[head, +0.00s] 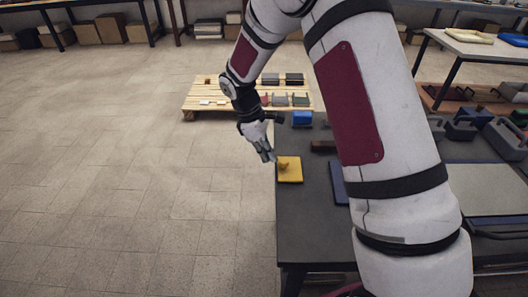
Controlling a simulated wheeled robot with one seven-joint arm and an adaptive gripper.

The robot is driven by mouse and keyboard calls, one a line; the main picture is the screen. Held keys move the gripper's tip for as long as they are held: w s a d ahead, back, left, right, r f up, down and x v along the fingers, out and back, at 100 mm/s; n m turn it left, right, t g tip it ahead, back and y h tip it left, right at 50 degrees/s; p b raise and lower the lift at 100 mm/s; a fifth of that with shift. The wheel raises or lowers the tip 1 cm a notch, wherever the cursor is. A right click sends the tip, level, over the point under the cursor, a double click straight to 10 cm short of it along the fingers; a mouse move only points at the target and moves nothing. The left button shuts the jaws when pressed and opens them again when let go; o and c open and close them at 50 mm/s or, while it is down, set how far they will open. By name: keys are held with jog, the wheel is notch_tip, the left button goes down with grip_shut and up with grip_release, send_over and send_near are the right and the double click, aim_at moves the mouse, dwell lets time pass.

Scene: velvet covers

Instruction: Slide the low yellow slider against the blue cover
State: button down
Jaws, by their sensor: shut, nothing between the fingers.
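The low yellow slider (290,175) is a flat yellow plate with a small raised knob. It lies on the dark table near the table's left edge. A blue block-like piece (302,118) stands farther back on the same table, apart from the slider. A flat dark blue piece (338,184) lies right of the slider, partly hidden by my arm. I cannot tell which blue piece is the cover. My gripper (269,156) is shut and empty, pointing down just left of the slider's far left corner. Whether it touches the slider is unclear.
The dark table (305,225) is bare in front of the slider. A brown block (322,146) lies between the slider and the blue block. A wooden pallet (203,112) with small items stands behind. Grey pieces crowd the right side. Open floor lies left.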

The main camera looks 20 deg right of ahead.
jog(key=p, duration=0.2)
send_near(293, 163)
jog(key=s+d+f, duration=0.1)
jog(key=d, duration=0.1)
jog(key=s+d+f, duration=0.1)
jog(key=d+f, duration=0.1)
jog(key=s+d+f, duration=0.1)
jog(key=d, duration=0.2)
jog(key=shift+s+f, duration=0.35)
jog(key=shift+a, duration=0.1)
jog(key=w+a, duration=0.1)
jog(key=a, duration=0.1)
jog(key=w+a+r, duration=0.1)
jog(key=a, duration=0.1)
jog(key=shift+w+r, duration=0.15)
jog(key=shift+r, duration=0.05)
jog(key=s+v, duration=0.1)
jog(key=v, duration=0.8)
jog(key=shift+w, duration=0.3)
